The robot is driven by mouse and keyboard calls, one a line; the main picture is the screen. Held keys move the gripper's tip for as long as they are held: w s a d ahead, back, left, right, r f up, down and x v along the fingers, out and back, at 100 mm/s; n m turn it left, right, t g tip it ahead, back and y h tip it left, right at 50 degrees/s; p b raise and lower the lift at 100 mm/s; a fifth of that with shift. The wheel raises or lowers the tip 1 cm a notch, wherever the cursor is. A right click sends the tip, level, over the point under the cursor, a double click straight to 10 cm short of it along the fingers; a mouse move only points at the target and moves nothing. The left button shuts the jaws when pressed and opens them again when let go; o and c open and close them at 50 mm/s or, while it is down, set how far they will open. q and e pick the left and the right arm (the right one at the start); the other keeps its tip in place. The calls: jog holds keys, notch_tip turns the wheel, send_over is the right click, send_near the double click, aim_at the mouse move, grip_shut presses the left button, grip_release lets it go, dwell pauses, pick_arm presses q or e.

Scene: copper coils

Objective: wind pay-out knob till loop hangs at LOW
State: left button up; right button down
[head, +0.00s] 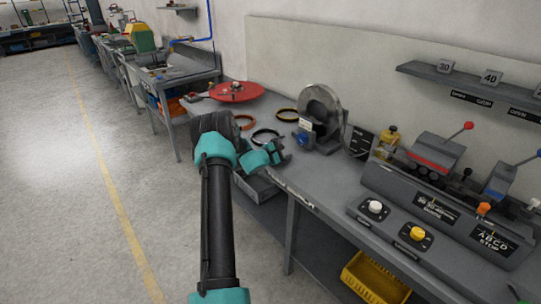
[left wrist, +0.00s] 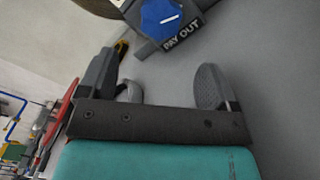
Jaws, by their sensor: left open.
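The blue pay-out knob (left wrist: 162,18) has a white line on its face and a PAY OUT label (left wrist: 181,34) beside it, at the top of the left wrist view. In the head view a grey spool unit (head: 322,112) stands on the bench, with a bit of blue low on its left side. My left gripper (left wrist: 157,72) is open and empty, with a clear gap between its fingers and the knob. In the head view it (head: 281,153) is just in front of the spool unit. I cannot make out the loop or the LOW mark. My right gripper is not in view.
A dark plate (head: 361,142) stands right of the spool. Rings and a red disc (head: 236,92) lie to its left. A bench machine (head: 430,200) with levers is at right, a yellow crate (head: 375,278) below. The floor at left is clear.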

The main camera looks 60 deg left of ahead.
pick_arm(q)
jog(key=s, duration=0.8)
jog(key=shift+d, duration=0.4)
